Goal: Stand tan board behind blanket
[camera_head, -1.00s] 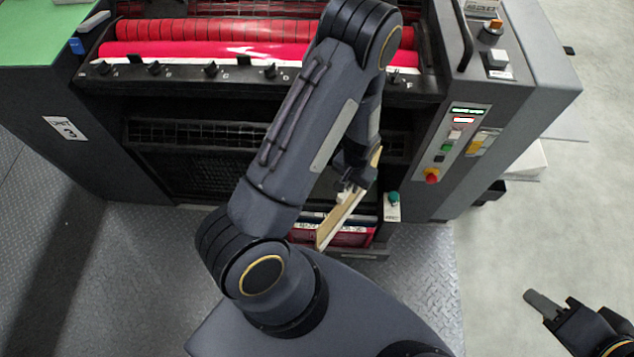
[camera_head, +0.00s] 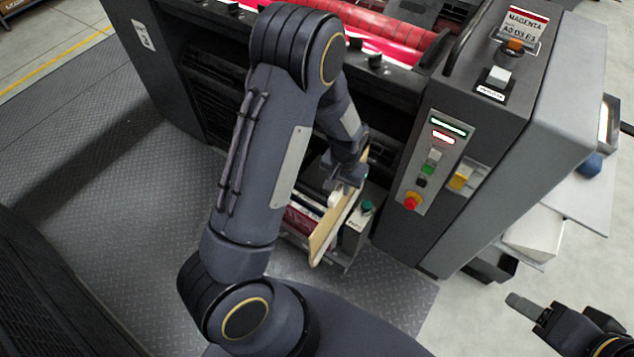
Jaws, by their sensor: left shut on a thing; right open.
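The tan board (camera_head: 322,236) is a thin, flat, light-brown piece held on edge and tilted. My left gripper (camera_head: 337,193) is shut on it near its upper part, at the front of the press. The board is at the right side of a low tray (camera_head: 300,222) with dark red and pale items in it; whether it touches the tray I cannot tell. Which of these items is the blanket I cannot tell, as my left arm covers part of the tray. My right gripper (camera_head: 525,306) is open and empty at the lower right, over the floor.
The grey press (camera_head: 500,130) fills the top, with a red roller (camera_head: 385,25) and a button panel (camera_head: 436,165). A small box with a green knob (camera_head: 362,212) stands just right of the board. A side table (camera_head: 570,205) is at the right. Ribbed metal floor (camera_head: 110,200) is clear at left.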

